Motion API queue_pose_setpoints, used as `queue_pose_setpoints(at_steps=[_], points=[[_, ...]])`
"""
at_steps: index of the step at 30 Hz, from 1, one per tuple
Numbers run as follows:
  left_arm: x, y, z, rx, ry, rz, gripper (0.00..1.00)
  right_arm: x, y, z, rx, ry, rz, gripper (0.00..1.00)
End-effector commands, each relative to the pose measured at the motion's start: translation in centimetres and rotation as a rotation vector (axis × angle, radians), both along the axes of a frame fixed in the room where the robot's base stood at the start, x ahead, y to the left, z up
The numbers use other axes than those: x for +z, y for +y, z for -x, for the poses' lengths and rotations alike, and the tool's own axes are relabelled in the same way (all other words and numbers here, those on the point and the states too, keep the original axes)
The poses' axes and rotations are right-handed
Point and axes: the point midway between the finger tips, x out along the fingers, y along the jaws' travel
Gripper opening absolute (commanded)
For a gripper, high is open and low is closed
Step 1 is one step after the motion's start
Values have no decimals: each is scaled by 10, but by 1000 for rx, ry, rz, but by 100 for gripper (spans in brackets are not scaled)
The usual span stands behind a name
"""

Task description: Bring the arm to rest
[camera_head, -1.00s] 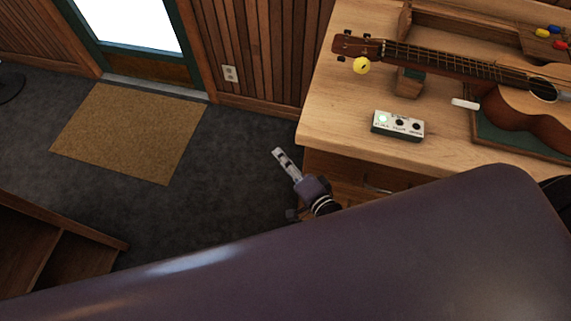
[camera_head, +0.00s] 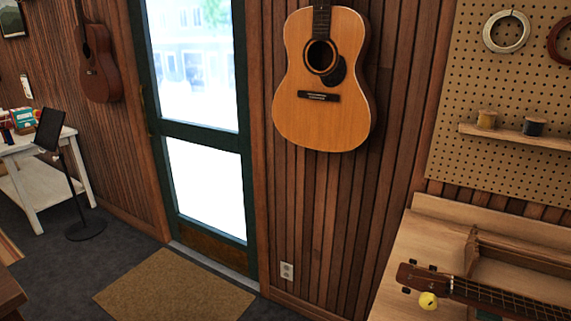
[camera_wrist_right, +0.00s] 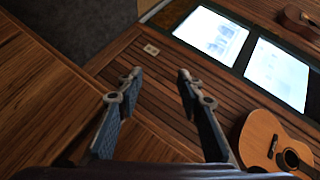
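My right gripper (camera_wrist_right: 155,85) shows in the right wrist view with its two fingers apart and nothing between them. Beyond it that view shows the wood-slat wall, the door and a hanging guitar. Neither gripper shows in the head view now, and my left gripper is in no current view. A ukulele (camera_head: 490,295) lies at the workbench's near part in the head view, cut off by the frame's bottom right. A round yellow piece (camera_head: 428,301) sits by its headstock.
The workbench (camera_head: 405,260) stands at lower right under a pegboard (camera_head: 500,90). A large guitar (camera_head: 322,105) hangs on the wall. A doormat (camera_head: 175,290) lies before the door (camera_head: 205,185). A black stand (camera_head: 85,229) and white table (camera_head: 45,185) are at left.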

Motion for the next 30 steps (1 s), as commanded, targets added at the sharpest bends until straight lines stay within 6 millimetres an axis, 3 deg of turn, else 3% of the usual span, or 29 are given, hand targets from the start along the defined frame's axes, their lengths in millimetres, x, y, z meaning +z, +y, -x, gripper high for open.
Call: queue_pose_setpoints(at_steps=[1, 5, 9, 12, 15, 18, 21, 24, 30], points=[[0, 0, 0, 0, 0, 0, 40, -30, -6, 14, 30, 48, 76, 34], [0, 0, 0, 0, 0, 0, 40, -112, -25, 64, 158, 189, 315, 34], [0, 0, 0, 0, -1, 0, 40, -189, -48, 135, 339, 351, 547, 34], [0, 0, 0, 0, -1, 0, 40, -233, -66, 195, 491, 470, 686, 34], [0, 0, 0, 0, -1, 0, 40, -264, -82, 253, 642, 573, 791, 34], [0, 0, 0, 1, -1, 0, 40, -283, -95, 301, 775, 652, 861, 34], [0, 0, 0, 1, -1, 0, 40, -292, -103, 335, 869, 703, 900, 34], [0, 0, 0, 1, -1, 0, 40, -295, -107, 352, 917, 728, 918, 34], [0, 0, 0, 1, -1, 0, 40, -296, -108, 356, 931, 734, 924, 34]])
